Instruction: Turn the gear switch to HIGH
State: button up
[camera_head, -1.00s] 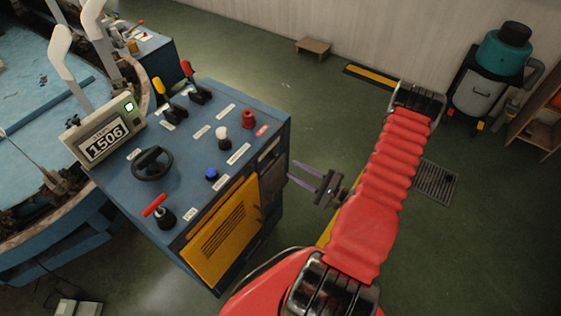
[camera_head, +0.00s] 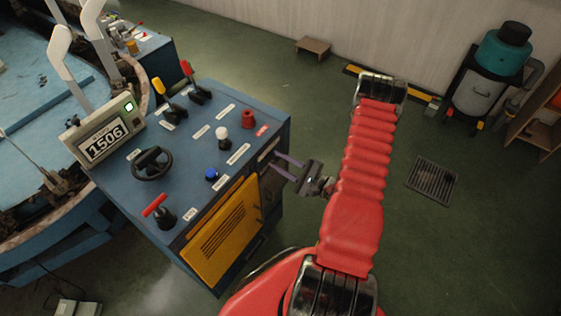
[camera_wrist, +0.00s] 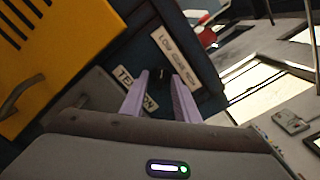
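A white label (camera_wrist: 175,55) showing LOW at one end sits on the blue console's dark side panel in the wrist view; its other words are blurred. A TENSION label (camera_wrist: 124,78), partly covered by a finger, lies beside it. The gear switch is not clearly visible; a small pale spot shows between my fingertips, but I cannot tell whether it is the switch or how it is set. My gripper (camera_head: 275,159) is open, its two pale purple fingers pointing at the side panel of the console (camera_head: 190,135). In the wrist view the fingers (camera_wrist: 160,76) are apart, with nothing visibly held.
A yellow vented door (camera_head: 222,232) is left of my gripper. The floor to the right is open, with a drain grate (camera_head: 433,180).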

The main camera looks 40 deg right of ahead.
jog(key=shift+c, duration=0.5)
grip_shut()
jog(key=shift+m, duration=0.4)
jog(key=m, duration=0.2)
jog(key=shift+m, duration=0.4)
jog(key=m, duration=0.3)
jog(key=shift+m, duration=0.3)
jog(key=m, duration=1)
jog(key=shift+d+m, duration=0.1)
jog(key=shift+m, duration=0.2)
